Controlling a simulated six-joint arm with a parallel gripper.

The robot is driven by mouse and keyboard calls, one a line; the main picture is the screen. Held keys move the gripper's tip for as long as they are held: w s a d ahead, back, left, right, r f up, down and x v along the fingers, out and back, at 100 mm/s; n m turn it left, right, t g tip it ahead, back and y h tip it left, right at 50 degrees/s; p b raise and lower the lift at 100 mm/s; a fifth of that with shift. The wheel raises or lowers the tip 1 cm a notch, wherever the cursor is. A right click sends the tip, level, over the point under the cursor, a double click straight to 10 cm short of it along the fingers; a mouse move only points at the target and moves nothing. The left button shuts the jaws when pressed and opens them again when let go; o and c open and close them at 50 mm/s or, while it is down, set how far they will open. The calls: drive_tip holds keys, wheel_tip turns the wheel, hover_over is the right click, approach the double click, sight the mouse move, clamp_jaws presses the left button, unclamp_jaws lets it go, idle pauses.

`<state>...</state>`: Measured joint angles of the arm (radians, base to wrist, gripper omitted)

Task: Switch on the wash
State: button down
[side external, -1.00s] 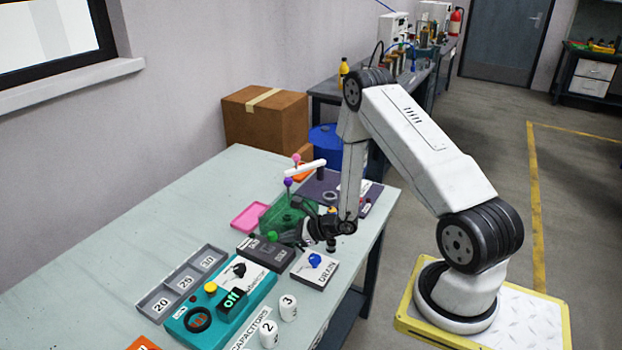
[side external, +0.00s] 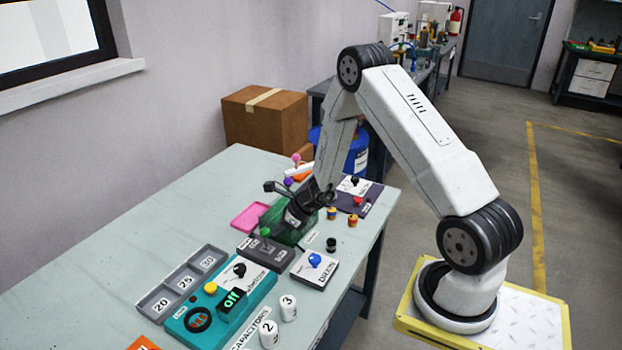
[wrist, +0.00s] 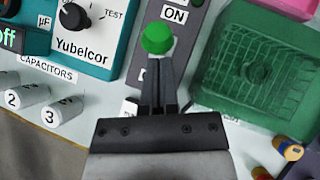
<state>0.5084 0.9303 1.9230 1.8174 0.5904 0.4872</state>
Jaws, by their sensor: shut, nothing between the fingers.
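The dark grey switch box (side external: 262,248) stands on the table, with a green-knobbed lever (side external: 265,232) on top. In the wrist view the green knob (wrist: 158,38) is just beyond my fingertips, and an "ON" label (wrist: 175,15) shows beside it. The rest of the box's lettering is partly hidden by my fingers. My gripper (wrist: 158,65) is shut and empty, with its fingers pointing at the knob. I cannot tell whether they touch it. In the side view my gripper (side external: 278,233) comes down over the green tank (side external: 288,228) from the right.
A teal Yubelcor meter (side external: 220,305) and white capacitors (side external: 288,307) stand at the near side. A white DRAIN box (side external: 314,268) with a blue knob is right of the switch box. A pink tray (side external: 249,215) lies behind. The table's left part is clear.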

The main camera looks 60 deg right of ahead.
drive_tip(key=shift+w+r+g, duration=0.2)
drive_tip(key=shift+w+g, duration=0.4)
drive_tip(key=shift+g, duration=0.2)
drive_tip(key=shift+w, duration=0.35)
drive_tip(key=shift+w+r, duration=0.1)
drive_tip(key=shift+w, duration=0.5)
drive_tip(key=shift+r, duration=0.15)
drive_tip(key=w+r+v, duration=0.1)
drive_tip(key=v, duration=0.8)
drive_tip(key=shift+w+r, duration=0.2)
